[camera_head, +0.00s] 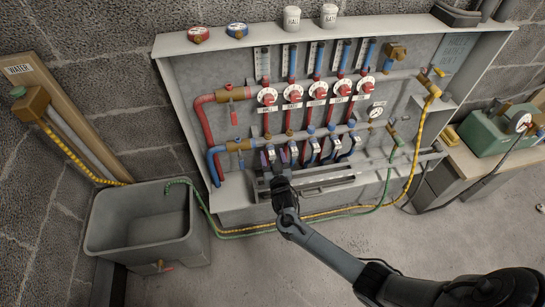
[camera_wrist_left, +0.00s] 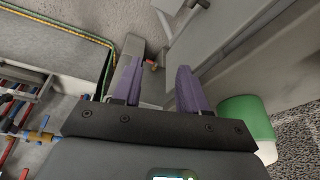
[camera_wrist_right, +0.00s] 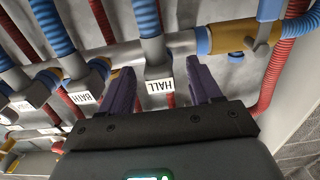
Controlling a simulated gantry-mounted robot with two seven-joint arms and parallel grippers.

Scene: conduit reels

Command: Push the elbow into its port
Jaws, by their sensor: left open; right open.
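My right gripper (camera_head: 277,163) is open at the lower left of the manifold cabinet. In the right wrist view its purple fingers (camera_wrist_right: 158,68) stand on either side of a grey elbow (camera_wrist_right: 153,48) with a blue corrugated pipe, above a HALL label (camera_wrist_right: 160,86). I cannot tell whether the fingers touch it, or how deep it sits; its port is not clearly visible. Another grey elbow (camera_wrist_right: 88,75) sits beside it by a BATH label. My left gripper (camera_wrist_left: 158,68) is open and empty in the left wrist view, away from the elbows. The head view does not show it.
The cabinet (camera_head: 232,205) holds red and blue pipes, valves and gauges. A grey tub (camera_head: 150,255) stands left. Green (camera_head: 255,234) and yellow (camera_head: 340,213) hoses run low in front. A green machine (camera_head: 490,135) sits right. A brass fitting (camera_wrist_right: 233,37) lies near the right gripper.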

